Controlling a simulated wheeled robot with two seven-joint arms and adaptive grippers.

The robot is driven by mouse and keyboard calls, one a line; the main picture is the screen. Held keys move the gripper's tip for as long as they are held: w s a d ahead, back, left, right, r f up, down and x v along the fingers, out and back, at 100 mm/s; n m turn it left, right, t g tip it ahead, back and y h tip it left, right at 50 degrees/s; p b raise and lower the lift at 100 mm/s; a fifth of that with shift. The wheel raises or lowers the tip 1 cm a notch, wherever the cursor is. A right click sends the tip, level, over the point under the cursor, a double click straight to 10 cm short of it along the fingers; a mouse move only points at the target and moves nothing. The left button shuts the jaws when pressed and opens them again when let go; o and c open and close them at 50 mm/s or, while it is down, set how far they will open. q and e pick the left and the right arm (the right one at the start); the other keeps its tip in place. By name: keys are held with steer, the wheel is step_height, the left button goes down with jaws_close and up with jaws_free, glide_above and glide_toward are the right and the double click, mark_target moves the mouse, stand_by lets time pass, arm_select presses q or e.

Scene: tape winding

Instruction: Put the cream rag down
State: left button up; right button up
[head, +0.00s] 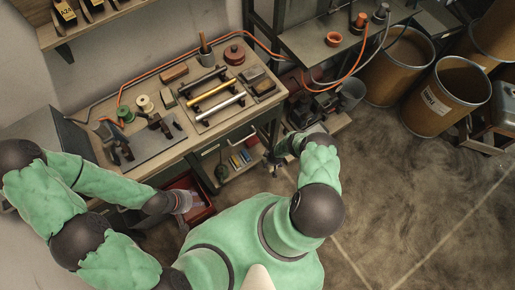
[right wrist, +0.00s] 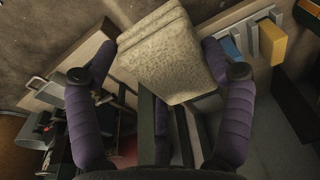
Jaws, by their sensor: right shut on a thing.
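The cream rag (right wrist: 165,55), a folded block of speckled cloth, sits between the purple fingers of my right gripper (right wrist: 162,58) in the right wrist view. The fingers press on its two sides. In the head view my right gripper (head: 277,157) is low in front of the bench's right end, and I cannot make out the rag there. My left gripper (head: 188,200) is over the red bin (head: 203,214) below the bench front. Its fingers are too small to tell open from shut.
The workbench (head: 145,171) holds spools, a black fixture and a tray with gold and silver rollers. An open lower shelf (head: 228,172) holds small coloured items, also seen in the right wrist view as blue and yellow blocks (right wrist: 271,43). Brown drums (head: 446,95) stand right; floor is clear in front.

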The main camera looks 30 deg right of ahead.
steer(key=w+f+b, duration=0.4)
steer(key=w+b, duration=0.5)
steer(key=b, duration=0.7)
glide_above(261, 152)
steer(key=s, duration=0.2)
step_height(261, 152, down, 4)
steer(key=shift+f, duration=0.25)
steer(key=shift+w+f, duration=0.2)
steer(key=shift+w, duration=0.1)
steer(key=shift+w+f+b, duration=0.25)
steer(key=shift+f+b, duration=0.1)
steer(key=shift+b, duration=0.2)
step_height(261, 152, down, 3)
steer(key=b, duration=0.2)
steer(key=shift+w+f+b, duration=0.15)
steer(key=shift+b, duration=0.2)
